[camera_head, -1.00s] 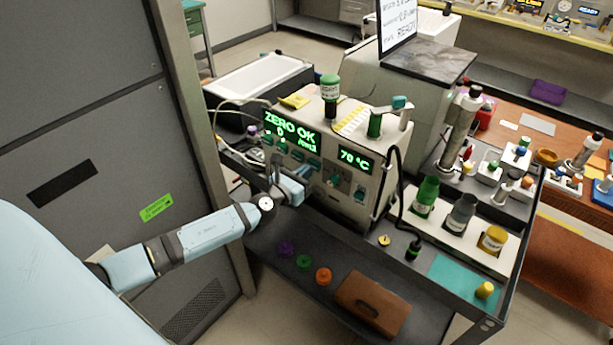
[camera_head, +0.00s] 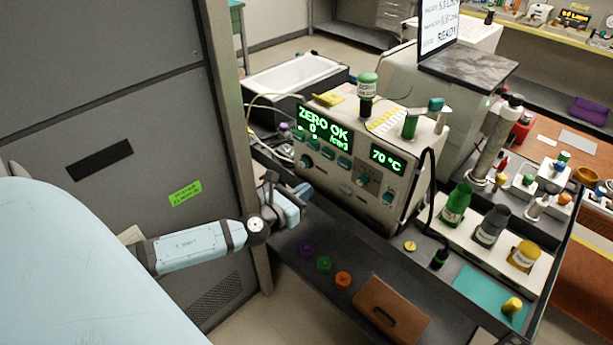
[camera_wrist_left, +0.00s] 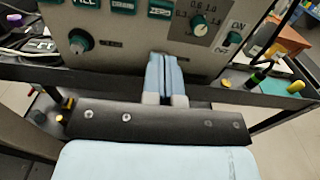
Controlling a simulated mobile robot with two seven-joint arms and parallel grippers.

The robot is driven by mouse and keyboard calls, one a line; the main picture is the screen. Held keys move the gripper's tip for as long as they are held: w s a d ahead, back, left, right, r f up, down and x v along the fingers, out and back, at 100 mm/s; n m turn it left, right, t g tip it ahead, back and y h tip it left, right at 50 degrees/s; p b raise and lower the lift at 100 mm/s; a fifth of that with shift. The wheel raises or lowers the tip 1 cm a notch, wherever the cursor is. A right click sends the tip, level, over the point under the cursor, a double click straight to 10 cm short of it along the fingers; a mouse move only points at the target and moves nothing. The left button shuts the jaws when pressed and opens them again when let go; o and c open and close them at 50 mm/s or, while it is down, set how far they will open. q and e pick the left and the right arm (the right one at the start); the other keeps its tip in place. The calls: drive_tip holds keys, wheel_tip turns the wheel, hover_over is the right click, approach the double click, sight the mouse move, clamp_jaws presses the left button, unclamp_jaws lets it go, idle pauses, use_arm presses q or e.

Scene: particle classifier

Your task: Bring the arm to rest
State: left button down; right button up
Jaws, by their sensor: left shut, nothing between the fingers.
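My left arm comes in from the left in the head view. Its gripper (camera_head: 304,191) is in front of the lower left part of the instrument, above the cart's front edge. In the left wrist view the two pale blue fingers (camera_wrist_left: 165,80) lie together, shut with nothing between them. The particle classifier (camera_head: 352,160) shows "ZERO OK" and "70 °C" on green displays. Its knobs and green buttons face the gripper, and the panel (camera_wrist_left: 130,40) also shows in the left wrist view. The gripper looks apart from the panel. My right gripper is not in view.
A tall grey cabinet (camera_head: 120,120) stands close to my left arm. Green, grey and yellow bottles stand in a white rack (camera_head: 542,268) at right. Coloured caps and a brown case (camera_head: 392,310) lie on the lower shelf. A white basin (camera_head: 295,80) is behind.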

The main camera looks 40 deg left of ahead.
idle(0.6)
use_arm(q)
drive_tip(key=s+d+f+n+g+p, duration=0.1)
drive_tip(key=s+d+f+n+g, duration=0.1)
drive_tip(key=s+d+n, duration=0.4)
drive_tip(key=s+d+f+n+g+h+p, duration=0.1)
drive_tip(key=s+d+f+n, duration=0.4)
drive_tip(key=n, duration=1.1)
drive_tip(key=s+d+f+n+g+p, duration=0.2)
drive_tip(key=s+d+n, duration=0.6)
drive_tip(key=n, duration=0.4)
drive_tip(key=shift+s+d+f+g+h+p, duration=0.35)
drive_tip(key=shift+f+g, duration=0.3)
drive_tip(key=shift+g, duration=0.35)
drive_tip(key=shift+a, duration=0.15)
